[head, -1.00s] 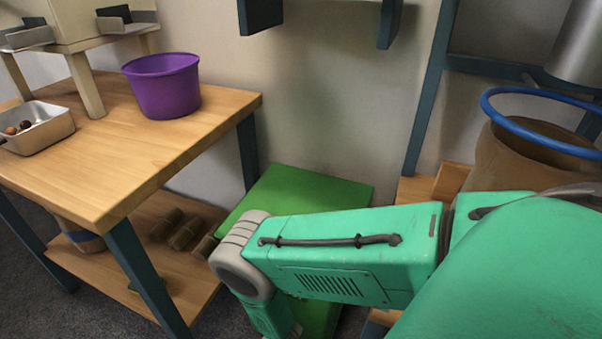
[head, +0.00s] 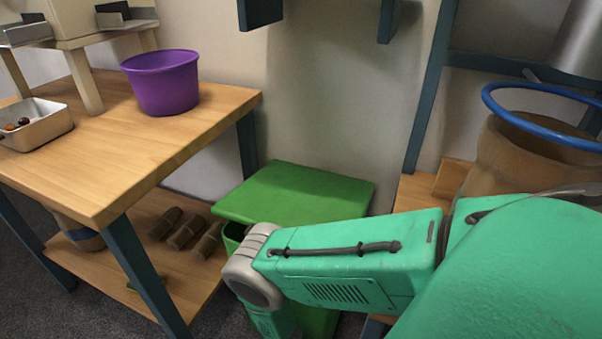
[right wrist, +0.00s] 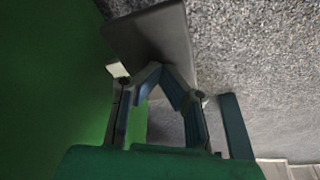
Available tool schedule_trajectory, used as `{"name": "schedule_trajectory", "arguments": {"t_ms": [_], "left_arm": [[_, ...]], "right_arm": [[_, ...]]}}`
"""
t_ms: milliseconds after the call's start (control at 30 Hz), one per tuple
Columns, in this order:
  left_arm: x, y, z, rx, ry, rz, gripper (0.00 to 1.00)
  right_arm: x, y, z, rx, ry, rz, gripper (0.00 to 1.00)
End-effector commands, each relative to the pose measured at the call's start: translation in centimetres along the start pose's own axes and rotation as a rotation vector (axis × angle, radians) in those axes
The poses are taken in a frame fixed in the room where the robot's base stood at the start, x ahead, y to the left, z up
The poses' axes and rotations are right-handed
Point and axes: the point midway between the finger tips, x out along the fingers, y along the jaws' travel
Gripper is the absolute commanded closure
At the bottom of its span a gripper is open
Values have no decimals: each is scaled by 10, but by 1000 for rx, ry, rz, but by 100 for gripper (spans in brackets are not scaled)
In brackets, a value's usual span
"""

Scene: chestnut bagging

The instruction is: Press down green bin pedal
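The green bin stands between the wooden table and the right-hand shelf in the head view. Its lid (head: 300,195) is tilted with the front edge raised, and a dark gap shows under it above the bin body (head: 232,234). My right arm crosses in front of the bin and reaches down, hiding much of it; its gripper is out of sight there. In the right wrist view the right gripper (right wrist: 160,70) has its fingertips together with nothing between them. They are at a dark grey pedal plate (right wrist: 150,35) and seem to press on it. My left gripper is not in view.
The wooden table (head: 150,140) at left carries a purple bucket (head: 163,85) and a metal tray (head: 40,128). Several brown rolls (head: 185,232) lie on its lower shelf. A brown sack with a blue ring (head: 500,110) stands at right. Grey carpet (right wrist: 260,70) lies beside the pedal.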

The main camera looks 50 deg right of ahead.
Motion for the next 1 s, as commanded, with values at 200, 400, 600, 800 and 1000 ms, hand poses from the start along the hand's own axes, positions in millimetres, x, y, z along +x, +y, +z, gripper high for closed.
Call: {"name": "schedule_trajectory", "arguments": {"t_ms": [200,400,600,800,1000], "left_arm": [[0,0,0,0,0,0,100],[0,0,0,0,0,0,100],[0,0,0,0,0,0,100],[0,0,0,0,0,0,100],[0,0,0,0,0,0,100]], "right_arm": [[14,2,3,0,2,2,100],[25,2,6,0,2,2,100],[37,2,9,0,2,3,100],[42,1,10,0,1,2,100],[42,1,10,0,1,2,100]]}}
